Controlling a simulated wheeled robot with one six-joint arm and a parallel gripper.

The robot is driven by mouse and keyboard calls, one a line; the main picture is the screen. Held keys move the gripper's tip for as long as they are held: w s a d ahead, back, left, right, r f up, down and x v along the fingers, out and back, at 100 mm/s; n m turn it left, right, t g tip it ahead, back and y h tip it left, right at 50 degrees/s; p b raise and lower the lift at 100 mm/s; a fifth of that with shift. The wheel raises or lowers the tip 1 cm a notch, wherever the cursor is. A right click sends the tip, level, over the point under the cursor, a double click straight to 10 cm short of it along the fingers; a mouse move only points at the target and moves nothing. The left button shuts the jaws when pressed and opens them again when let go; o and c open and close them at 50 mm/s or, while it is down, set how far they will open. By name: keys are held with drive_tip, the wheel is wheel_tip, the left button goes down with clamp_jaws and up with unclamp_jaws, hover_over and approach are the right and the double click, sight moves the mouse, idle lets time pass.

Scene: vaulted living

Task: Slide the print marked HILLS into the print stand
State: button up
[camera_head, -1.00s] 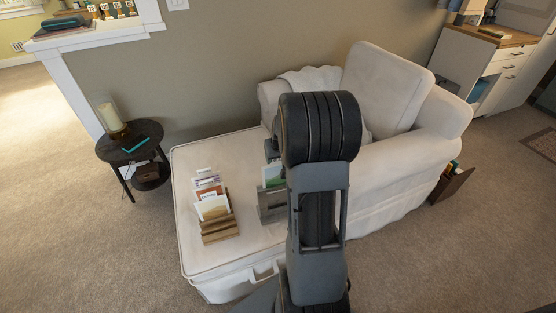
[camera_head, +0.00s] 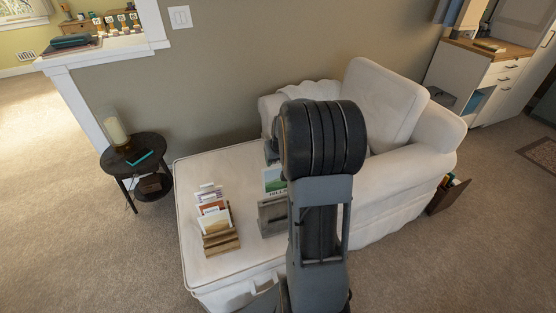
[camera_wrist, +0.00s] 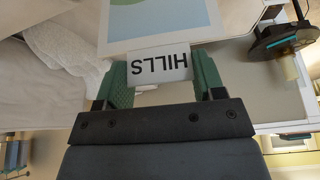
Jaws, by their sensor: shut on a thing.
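The print marked HILLS (camera_head: 274,180) has a green and pale picture. It shows upright just behind and above the grey stand (camera_head: 268,218) on the ottoman; I cannot tell whether they touch. In the wrist view the print (camera_wrist: 160,24) appears upside down, with its white HILLS label between the green fingers of my gripper (camera_wrist: 160,72). My gripper is shut on the print. In the head view my arm hides most of the gripper and the right side of the print and stand.
A wooden rack (camera_head: 222,243) with several cards stands left of the grey stand on the white ottoman (camera_head: 200,276). A white armchair (camera_head: 410,150) is behind and right. A dark round side table (camera_head: 118,160) with a candle stands at left. The ottoman's front left is clear.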

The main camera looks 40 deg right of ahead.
drive_tip(key=shift+r+p, duration=3)
drive_tip(key=shift+r, duration=1.55)
